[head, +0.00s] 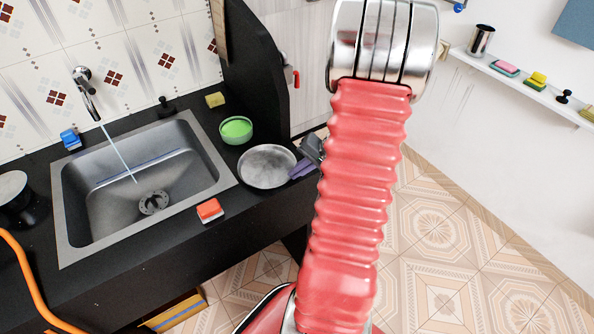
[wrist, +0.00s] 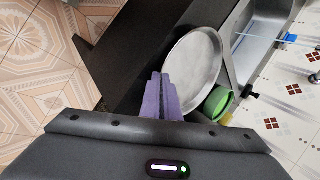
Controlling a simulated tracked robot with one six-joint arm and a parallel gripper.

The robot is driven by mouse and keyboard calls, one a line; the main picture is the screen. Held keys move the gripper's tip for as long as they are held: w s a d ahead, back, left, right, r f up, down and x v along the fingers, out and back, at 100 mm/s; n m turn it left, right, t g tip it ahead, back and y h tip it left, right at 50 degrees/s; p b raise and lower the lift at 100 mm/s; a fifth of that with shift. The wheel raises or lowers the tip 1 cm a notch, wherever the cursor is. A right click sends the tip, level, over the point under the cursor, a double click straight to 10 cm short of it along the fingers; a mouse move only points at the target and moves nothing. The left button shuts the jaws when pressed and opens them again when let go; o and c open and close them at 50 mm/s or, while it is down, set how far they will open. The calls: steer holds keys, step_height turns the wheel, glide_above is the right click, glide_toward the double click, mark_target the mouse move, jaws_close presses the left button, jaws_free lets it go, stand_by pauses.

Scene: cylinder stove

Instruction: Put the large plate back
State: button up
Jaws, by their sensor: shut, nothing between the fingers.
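The large plate, round and grey with a raised rim (head: 267,166), lies on the black counter to the right of the sink. It also shows in the wrist view (wrist: 195,70). My gripper (head: 296,172) is at the plate's right edge in the head view. In the wrist view its purple fingers (wrist: 161,78) are shut and empty, with their tips close to the plate's rim. I cannot tell whether they touch the rim. My red arm hides part of the counter's end and the floor behind it in the head view.
A green bowl (head: 236,130) stands just behind the plate. The metal sink (head: 140,185) has running water. A red sponge (head: 209,210) lies at the counter's front edge. A wall shelf (head: 525,78) holds a metal cup (head: 481,40) and sponges. Tiled floor at right is clear.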

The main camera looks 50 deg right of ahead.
steer(key=o, duration=0.5)
steer(key=shift+c, duration=0.2)
steer(key=shift+o, duration=0.4)
steer(key=shift+s, duration=0.1)
steer(key=shift+f, duration=0.1)
steer(key=shift+s, duration=0.1)
steer(key=v, duration=1.3)
steer(key=shift+r, duration=0.5)
